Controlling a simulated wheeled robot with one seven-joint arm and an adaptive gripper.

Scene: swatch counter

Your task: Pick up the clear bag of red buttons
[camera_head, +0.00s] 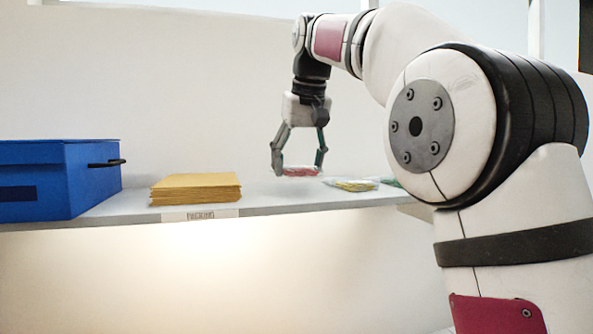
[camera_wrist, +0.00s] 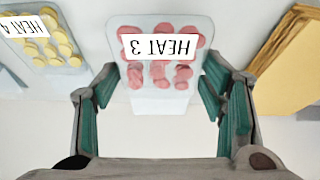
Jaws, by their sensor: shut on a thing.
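The clear bag of red buttons (camera_wrist: 160,78) lies between my gripper's fingers in the wrist view. Its white label reads "HEAT 3", upside down in that view. In the head view the bag (camera_head: 300,171) shows as a thin red strip between the fingertips. My gripper (camera_head: 299,167) points down over the counter and is shut on this bag, a finger at either side. The bag is at or just above the counter top; I cannot tell whether it touches.
A clear bag of yellow buttons (camera_head: 355,185) lies right of the gripper on the counter (camera_head: 275,202); a green one (camera_head: 391,182) is partly hidden behind my arm. A stack of tan envelopes (camera_head: 195,188) and a blue box (camera_head: 95,180) stand to the left.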

